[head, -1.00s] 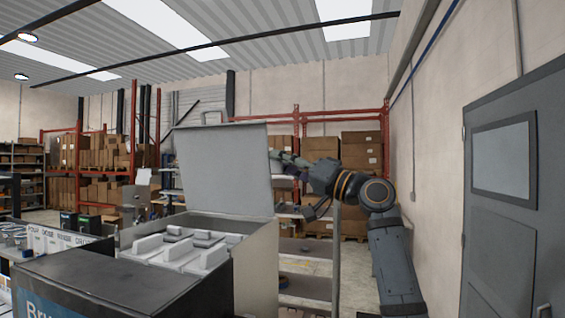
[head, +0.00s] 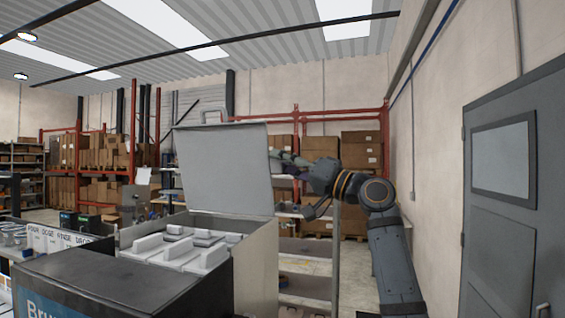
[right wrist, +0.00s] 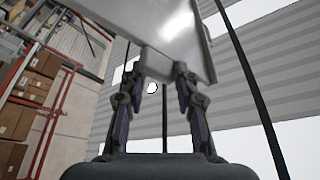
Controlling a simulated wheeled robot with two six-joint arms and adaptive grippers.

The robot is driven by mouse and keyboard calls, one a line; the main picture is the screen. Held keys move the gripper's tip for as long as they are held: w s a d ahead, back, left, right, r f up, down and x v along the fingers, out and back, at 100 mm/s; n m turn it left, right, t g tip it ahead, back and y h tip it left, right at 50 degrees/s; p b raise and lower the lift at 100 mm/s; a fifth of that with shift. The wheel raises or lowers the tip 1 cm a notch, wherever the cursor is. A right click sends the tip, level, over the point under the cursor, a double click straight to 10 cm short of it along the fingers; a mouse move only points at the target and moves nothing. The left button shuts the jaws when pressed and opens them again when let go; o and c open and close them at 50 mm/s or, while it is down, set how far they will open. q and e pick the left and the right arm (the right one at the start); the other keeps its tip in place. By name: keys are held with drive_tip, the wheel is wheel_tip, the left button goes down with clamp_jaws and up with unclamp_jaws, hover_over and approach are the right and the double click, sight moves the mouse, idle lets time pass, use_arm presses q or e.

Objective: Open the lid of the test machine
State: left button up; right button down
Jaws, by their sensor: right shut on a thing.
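The test machine is a box with a dark front (head: 110,275) and light grey side walls, at the lower left of the head view. Its grey lid (head: 225,170) stands raised, close to upright, above the open top. White blocks (head: 185,250) show inside. My right gripper (head: 283,160) is at the lid's right edge, its fingertips partly hidden behind the lid. In the right wrist view, the two fingers (right wrist: 160,80) close on a small tab at the edge of the lid (right wrist: 155,28). My left gripper is not in view.
A metal shelf unit (head: 305,285) stands right of the machine, behind my right arm. A grey door (head: 512,200) is in the right wall. Racks with cardboard boxes (head: 362,152) line the back. A small labelled station (head: 60,240) stands left of the machine.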

drive_tip(key=shift+w+f, duration=0.25)
drive_tip(key=shift+f, duration=0.25)
drive_tip(key=c, duration=1)
unclamp_jaws()
drive_tip(key=shift+o, duration=0.8)
drive_tip(key=shift+w+d, duration=0.1)
drive_tip(key=shift+w, duration=0.05)
drive_tip(key=v, duration=1.2)
drive_tip(key=shift+r, duration=0.1)
